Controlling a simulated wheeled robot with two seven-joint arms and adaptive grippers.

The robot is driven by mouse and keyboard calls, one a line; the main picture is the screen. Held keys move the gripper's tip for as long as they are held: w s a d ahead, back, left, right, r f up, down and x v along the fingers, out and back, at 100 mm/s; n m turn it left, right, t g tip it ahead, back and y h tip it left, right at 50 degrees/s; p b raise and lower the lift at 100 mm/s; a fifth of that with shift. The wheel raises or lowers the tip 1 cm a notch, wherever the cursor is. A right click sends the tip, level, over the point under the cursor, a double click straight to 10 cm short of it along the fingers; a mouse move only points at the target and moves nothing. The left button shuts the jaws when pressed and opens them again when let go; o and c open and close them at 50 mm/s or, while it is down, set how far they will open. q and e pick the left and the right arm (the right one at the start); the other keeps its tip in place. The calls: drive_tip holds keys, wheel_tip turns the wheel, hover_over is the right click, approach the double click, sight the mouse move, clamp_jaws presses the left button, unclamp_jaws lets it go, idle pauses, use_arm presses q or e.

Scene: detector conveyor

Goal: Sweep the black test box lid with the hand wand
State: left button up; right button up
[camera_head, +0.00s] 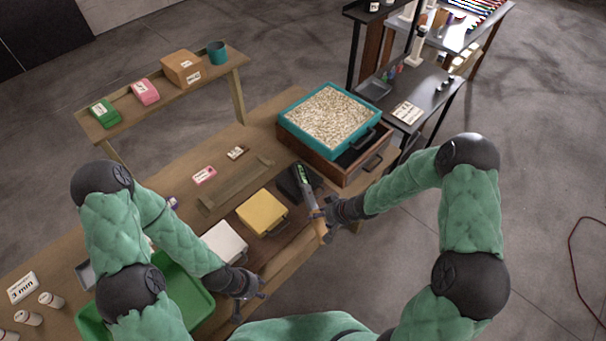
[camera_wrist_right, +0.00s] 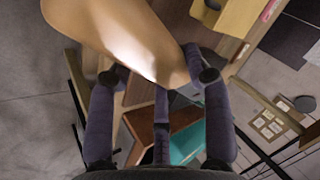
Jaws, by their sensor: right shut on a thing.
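The black test box (camera_head: 287,187) sits on the bench between the yellow box and the wooden drawer unit, partly covered by the wand in the head view. The hand wand (camera_head: 309,196) has a grey body, a green display and a tan handle. My right gripper (camera_head: 327,213) is shut on the handle, which fills the upper part of the right wrist view (camera_wrist_right: 135,40). The wand's far end lies over or beside the black box's right side; I cannot tell whether it touches the lid. My left gripper (camera_head: 249,299) is open and empty near the bench's front edge.
A yellow box (camera_head: 262,212), a white box (camera_head: 223,242) and a green tray (camera_head: 190,314) line the front of the bench. A teal tray of pale granules (camera_head: 285,117) tops the drawer unit (camera_head: 318,163). Small labels lie behind.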

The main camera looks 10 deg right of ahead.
wheel_tip(320, 180, up, 6)
drive_tip(key=p, duration=0.7)
drive_tip(key=shift+r, duration=0.15)
idle(0.4)
